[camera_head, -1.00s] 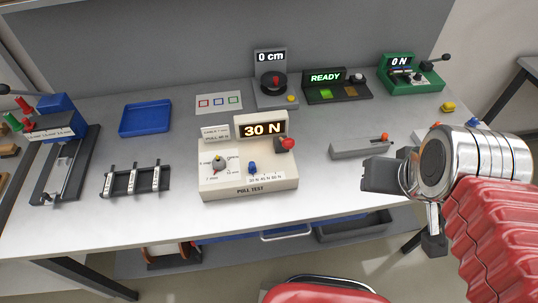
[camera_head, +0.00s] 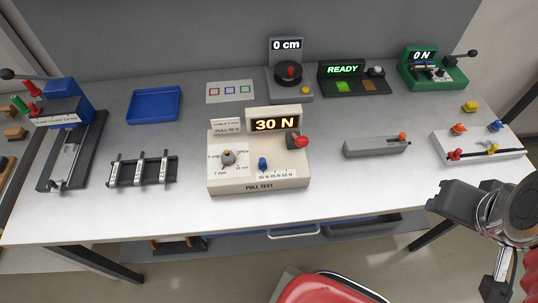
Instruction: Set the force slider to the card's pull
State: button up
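The cream PULL TEST box (camera_head: 223,183) stands at the middle of the bench. Its display (camera_head: 274,120) reads 30 N. The blue force slider knob (camera_head: 262,164) sits at the left of its scale (camera_head: 281,175), by the 30 N mark; marks for 45 N and 60 N lie to its right. A small white card (camera_head: 226,127) stands at the box's back left with a cable line and a PULL line; its pull number is too small to read surely. My gripper (camera_head: 468,248) is open and empty, off the bench's front right edge, well away from the slider.
A dial selector (camera_head: 228,157) and a red-knobbed lever (camera_head: 297,140) are on the same box. A clip rack (camera_head: 143,171) stands left of it, a grey block with an orange knob (camera_head: 376,146) right. A red seat (camera_head: 325,290) is in front. Bare bench lies before the box.

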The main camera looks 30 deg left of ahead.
aim_at(262, 166)
jog(key=z, duration=0.05)
jog(key=k, duration=1.1)
jog(key=u, duration=1.75)
jog(key=i, duration=1)
jog(key=u, duration=0.05)
